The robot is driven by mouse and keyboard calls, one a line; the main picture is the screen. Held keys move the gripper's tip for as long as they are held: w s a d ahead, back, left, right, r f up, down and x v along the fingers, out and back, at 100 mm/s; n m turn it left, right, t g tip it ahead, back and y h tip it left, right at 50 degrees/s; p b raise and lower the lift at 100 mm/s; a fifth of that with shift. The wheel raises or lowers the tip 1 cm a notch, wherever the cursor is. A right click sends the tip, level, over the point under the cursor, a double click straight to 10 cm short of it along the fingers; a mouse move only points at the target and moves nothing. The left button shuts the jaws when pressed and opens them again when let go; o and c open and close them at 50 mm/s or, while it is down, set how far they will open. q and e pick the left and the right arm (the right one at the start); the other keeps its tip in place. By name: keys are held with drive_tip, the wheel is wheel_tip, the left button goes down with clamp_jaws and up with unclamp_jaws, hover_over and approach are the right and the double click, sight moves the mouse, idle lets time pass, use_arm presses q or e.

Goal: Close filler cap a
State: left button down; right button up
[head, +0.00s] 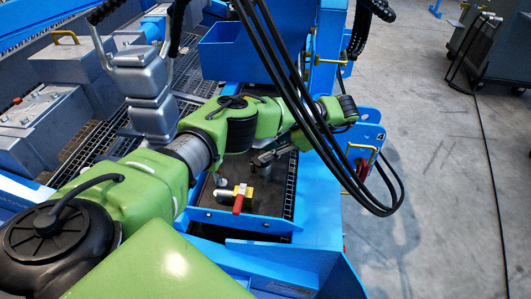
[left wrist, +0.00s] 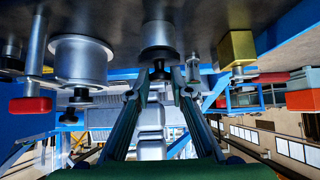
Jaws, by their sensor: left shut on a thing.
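My left gripper (head: 263,163) reaches down over the dark plate inside the blue frame. In the left wrist view, which looks upside down, its two fingers (left wrist: 160,76) are closed around the black knob of a filler cap. That cap (left wrist: 158,38) is a silver cylinder standing on the dark plate. A second silver cap (left wrist: 80,60) with a black knob stands beside it, apart from the fingers. No label shows which one is cap a, and I cannot tell how far either cap is turned. My right gripper is not in view.
A yellow valve block with a red handle (head: 238,200) stands on the plate near the gripper. In the wrist view a yellow block (left wrist: 237,48) and red handles (left wrist: 30,105) flank the caps. Black cables (head: 300,100) hang close to my wrist. Blue frame walls (head: 230,222) surround the plate.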

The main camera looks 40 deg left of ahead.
use_arm(q)
drive_tip(key=shift+w+d+f+y+b, duration=0.15)
drive_tip(key=shift+f+y+b, duration=0.1)
drive_tip(key=shift+y+b, duration=0.15)
drive_tip(key=shift+g, duration=0.3)
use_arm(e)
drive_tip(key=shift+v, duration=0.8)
use_arm(q)
drive_tip(key=shift+d+f, duration=0.1)
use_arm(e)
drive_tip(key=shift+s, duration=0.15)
use_arm(q)
drive_tip(key=c, duration=1.8)
unclamp_jaws()
drive_tip(key=shift+c, duration=0.2)
drive_tip(key=shift+w+r+y, duration=0.1)
drive_tip(key=shift+r+y, duration=0.2)
drive_tip(key=shift+r, duration=0.25)
wheel_tip(320, 180, up, 9)
drive_tip(key=shift+f, duration=0.1)
